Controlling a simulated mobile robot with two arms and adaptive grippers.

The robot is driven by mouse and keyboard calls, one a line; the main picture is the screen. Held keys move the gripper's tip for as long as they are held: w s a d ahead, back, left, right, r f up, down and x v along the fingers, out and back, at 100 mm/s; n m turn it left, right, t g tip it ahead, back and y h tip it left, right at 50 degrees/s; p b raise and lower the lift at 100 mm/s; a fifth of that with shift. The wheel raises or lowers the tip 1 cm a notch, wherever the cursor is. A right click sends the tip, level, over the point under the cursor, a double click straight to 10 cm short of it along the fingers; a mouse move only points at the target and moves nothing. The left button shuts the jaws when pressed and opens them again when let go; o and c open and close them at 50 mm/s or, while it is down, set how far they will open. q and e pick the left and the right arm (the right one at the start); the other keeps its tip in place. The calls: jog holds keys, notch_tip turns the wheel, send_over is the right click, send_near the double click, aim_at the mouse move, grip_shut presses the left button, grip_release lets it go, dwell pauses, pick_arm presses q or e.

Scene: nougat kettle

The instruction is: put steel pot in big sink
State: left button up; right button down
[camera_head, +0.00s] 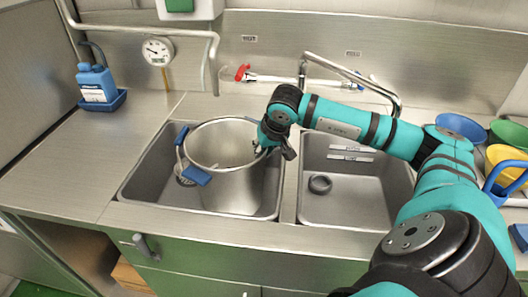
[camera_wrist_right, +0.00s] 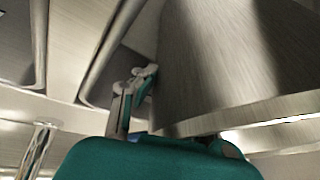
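The steel pot (camera_head: 232,186) is a large, open cylinder standing in the left sink basin (camera_head: 151,181), the bigger-looking of the two. It looks roughly upright; its base is partly hidden by the basin edge. Blue parts (camera_head: 197,177) show at its left side. My right gripper (camera_head: 275,146) is at the right side of the pot's rim. In the right wrist view, one finger is beside the curved pot wall (camera_wrist_right: 215,65), seemingly touching it. The other finger is mostly hidden, so its grip is unclear. My left gripper is not in view.
The right basin (camera_head: 345,199) holds a small dark ring (camera_head: 320,184). A blue bottle (camera_head: 96,80) is at left. Colored bowls (camera_head: 461,127) crowd the right. The left counter is mostly clear.

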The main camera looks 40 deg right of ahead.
jog(key=c, duration=2)
grip_release()
jog(key=shift+f, duration=0.15)
jog(key=o, duration=0.5)
jog(key=shift+r, duration=0.2)
jog(key=v, duration=1.2)
jog(key=shift+w, duration=0.1)
